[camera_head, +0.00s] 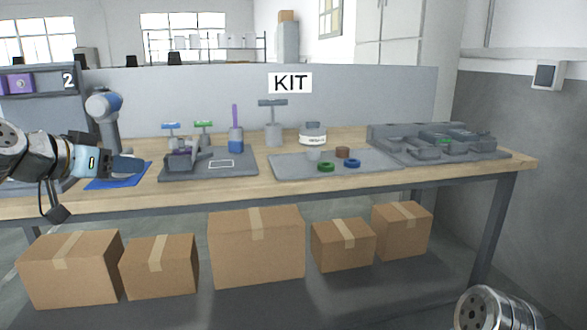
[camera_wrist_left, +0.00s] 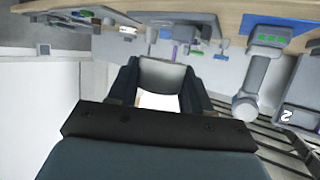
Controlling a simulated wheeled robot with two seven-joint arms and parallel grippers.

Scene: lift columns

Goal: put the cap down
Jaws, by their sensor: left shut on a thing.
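My left gripper (camera_head: 126,164) comes in from the left in the head view, above the blue mat (camera_head: 103,184) at the table's left end. In the left wrist view its dark fingers (camera_wrist_left: 160,88) are shut on a grey, rounded thing (camera_wrist_left: 162,73), which I take to be the cap. A white patch shows below it, and I cannot tell whether it is part of the cap. The head view does not show the cap clearly. My right gripper is out of view; only a metallic part of that arm shows at the lower right.
A grey board (camera_head: 240,171) with a fixture (camera_head: 182,158) lies right of the mat. A grey tray (camera_head: 290,171) holds a green ring (camera_head: 326,167) and blue ring (camera_head: 352,163). A moulded tray (camera_head: 490,153) is at right.

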